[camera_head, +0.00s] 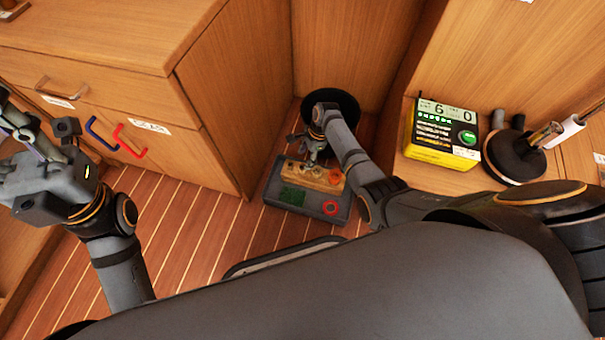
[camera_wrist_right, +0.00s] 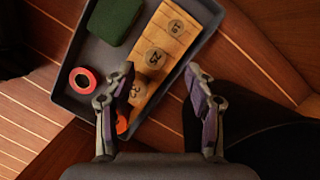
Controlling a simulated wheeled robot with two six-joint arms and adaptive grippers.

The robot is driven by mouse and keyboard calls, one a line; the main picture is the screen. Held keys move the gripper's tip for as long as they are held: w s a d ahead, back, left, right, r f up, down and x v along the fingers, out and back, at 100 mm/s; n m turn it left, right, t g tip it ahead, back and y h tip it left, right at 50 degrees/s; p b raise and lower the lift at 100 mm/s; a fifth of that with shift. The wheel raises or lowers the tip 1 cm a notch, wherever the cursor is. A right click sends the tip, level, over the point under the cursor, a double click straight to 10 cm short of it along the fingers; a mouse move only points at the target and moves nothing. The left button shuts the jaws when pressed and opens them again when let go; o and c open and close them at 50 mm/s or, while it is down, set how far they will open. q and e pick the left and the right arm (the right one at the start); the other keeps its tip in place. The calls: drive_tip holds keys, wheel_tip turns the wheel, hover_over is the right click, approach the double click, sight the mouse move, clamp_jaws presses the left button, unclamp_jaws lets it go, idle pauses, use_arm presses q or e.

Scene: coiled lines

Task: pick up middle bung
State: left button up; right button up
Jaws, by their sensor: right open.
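A wooden rack (camera_wrist_right: 170,45) holds a row of round, numbered bungs in the right wrist view. The middle bung (camera_wrist_right: 155,58) appears marked 25. The rack (camera_head: 316,175) also shows small in the head view. My right gripper (camera_wrist_right: 160,72) is open, its fingertips on either side of the line of sight to the middle bung, with nothing held. The height gap is unclear. My left gripper (camera_head: 22,160) is far left, away from the rack; its jaw opening is unclear.
The rack lies in a grey tray (camera_head: 272,187) with a green block (camera_wrist_right: 114,20) and a red ring (camera_wrist_right: 82,80). An orange item (camera_wrist_right: 121,122) shows by the near end. Cabinets (camera_head: 235,90) stand close behind. A yellow-black box (camera_head: 440,135) is to the right.

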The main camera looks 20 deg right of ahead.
sight(303, 167)
drive_tip(key=b+x, duration=0.4)
drive_tip(key=x, duration=0.1)
drive_tip(key=shift+s+d+f, duration=0.15)
drive_tip(key=shift+s+d, duration=0.05)
drive_tip(key=shift+s, duration=0.15)
drive_tip(key=shift+f, duration=0.1)
drive_tip(key=c, duration=1)
